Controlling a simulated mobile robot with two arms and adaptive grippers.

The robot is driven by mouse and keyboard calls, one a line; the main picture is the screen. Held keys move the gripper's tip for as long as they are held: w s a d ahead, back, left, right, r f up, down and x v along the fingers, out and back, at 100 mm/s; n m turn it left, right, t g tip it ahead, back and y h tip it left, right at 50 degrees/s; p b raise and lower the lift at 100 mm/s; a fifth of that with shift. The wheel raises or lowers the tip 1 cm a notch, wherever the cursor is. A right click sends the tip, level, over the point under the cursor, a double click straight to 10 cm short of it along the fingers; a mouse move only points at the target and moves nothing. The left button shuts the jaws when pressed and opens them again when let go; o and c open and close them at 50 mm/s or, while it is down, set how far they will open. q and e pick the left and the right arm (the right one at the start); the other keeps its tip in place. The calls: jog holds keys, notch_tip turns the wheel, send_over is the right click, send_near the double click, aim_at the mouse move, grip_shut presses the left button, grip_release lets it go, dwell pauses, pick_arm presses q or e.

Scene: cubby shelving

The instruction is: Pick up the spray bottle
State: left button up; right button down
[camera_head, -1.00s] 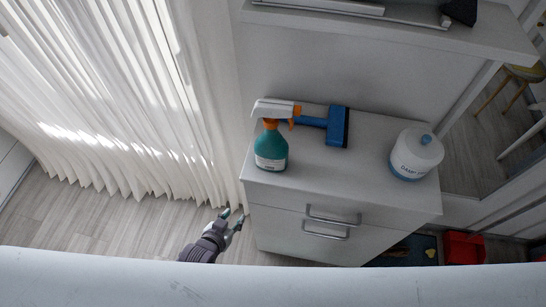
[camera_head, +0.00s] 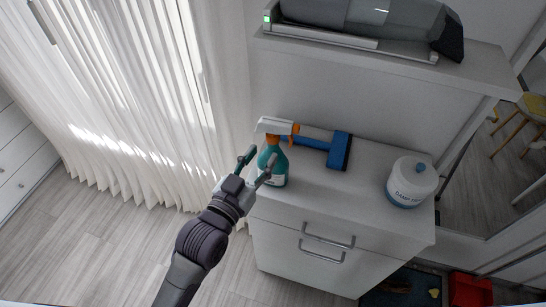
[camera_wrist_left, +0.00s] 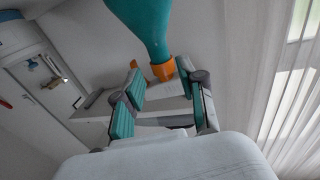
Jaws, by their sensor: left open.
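The spray bottle (camera_head: 280,164) has a teal body and a white and orange spray head. It stands upright on the left end of the white cabinet top. My left gripper (camera_head: 257,164) is open at the bottle's near left side, and one finger partly covers the body. In the left wrist view, the bottle (camera_wrist_left: 148,25) hangs in from the top, neck downward in the picture. Its orange collar and white head lie beyond and between the open fingers of the gripper (camera_wrist_left: 160,95). I cannot tell whether a finger touches it. My right gripper is not seen.
A blue squeegee-like tool (camera_head: 338,150) lies just behind and right of the bottle. A shelf (camera_head: 380,62) overhangs the back. White curtains (camera_head: 130,110) hang at the left.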

aim_at(269, 143)
pick_arm(q)
jog(key=shift+w+d, duration=0.35)
jog(key=shift+w, duration=0.25)
jog(key=shift+w+d+r, duration=0.1)
jog(key=shift+w+r, duration=0.1)
jog(key=shift+w, duration=0.15)
jog(key=p+x, duration=0.1)
jog(key=x, duration=0.2)
jog(key=shift+w+d+p, duration=0.1)
jog(key=shift+w+p, duration=0.2)
jog(key=shift+w+d, duration=0.2)
jog(key=shift+w, duration=0.2)
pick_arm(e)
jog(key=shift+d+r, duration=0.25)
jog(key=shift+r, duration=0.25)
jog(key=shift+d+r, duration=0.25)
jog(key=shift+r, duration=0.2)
pick_arm(q)
jog(key=shift+s, duration=0.1)
grip_shut()
